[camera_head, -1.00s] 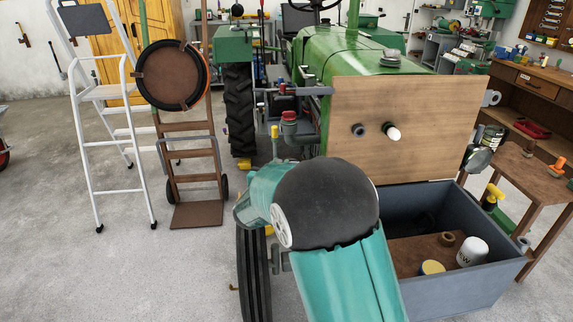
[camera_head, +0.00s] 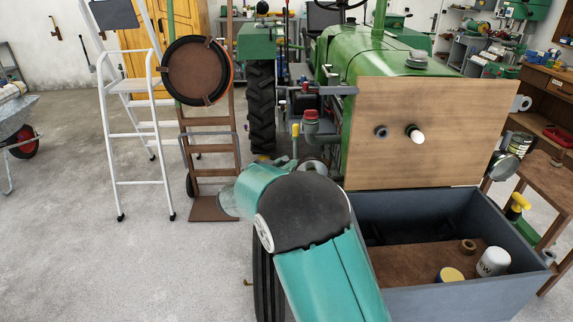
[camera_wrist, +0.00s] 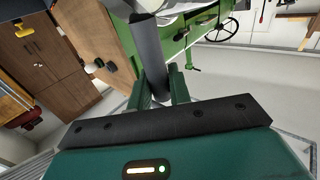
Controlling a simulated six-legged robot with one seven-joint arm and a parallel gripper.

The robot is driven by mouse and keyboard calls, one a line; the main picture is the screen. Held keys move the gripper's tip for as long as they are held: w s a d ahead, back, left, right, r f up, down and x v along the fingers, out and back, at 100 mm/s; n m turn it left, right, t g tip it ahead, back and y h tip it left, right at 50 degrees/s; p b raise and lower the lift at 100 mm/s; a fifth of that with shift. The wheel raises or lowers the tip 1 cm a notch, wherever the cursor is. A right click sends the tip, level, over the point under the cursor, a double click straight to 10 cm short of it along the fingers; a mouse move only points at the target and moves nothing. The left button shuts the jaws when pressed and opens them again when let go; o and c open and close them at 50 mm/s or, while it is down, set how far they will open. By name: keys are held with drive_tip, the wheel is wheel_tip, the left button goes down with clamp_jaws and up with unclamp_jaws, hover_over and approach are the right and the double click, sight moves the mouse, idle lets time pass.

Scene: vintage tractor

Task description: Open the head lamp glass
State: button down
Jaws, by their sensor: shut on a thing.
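In the wrist view my gripper (camera_wrist: 163,84) has its two teal fingers closed around a dark grey bar (camera_wrist: 149,50). The bar runs up the picture towards a pale, shiny rounded part (camera_wrist: 158,7) at the top edge, which may belong to the head lamp. The lamp glass cannot be made out clearly. In the head view the green tractor (camera_head: 395,62) stands behind my teal arm. A round grey metal part (camera_head: 313,166) shows just behind the arm, partly hidden. My gripper itself is hidden there.
A wooden board (camera_head: 450,110) stands upright behind a grey open box (camera_head: 450,298) with cans in it. A white ladder (camera_head: 108,120) and a brown hand truck (camera_head: 208,208) stand left. A wheelbarrow (camera_head: 12,118) is at the far left. The floor in front is clear.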

drive_tip(key=c, duration=1.3)
unclamp_jaws()
drive_tip(key=v, duration=1.4)
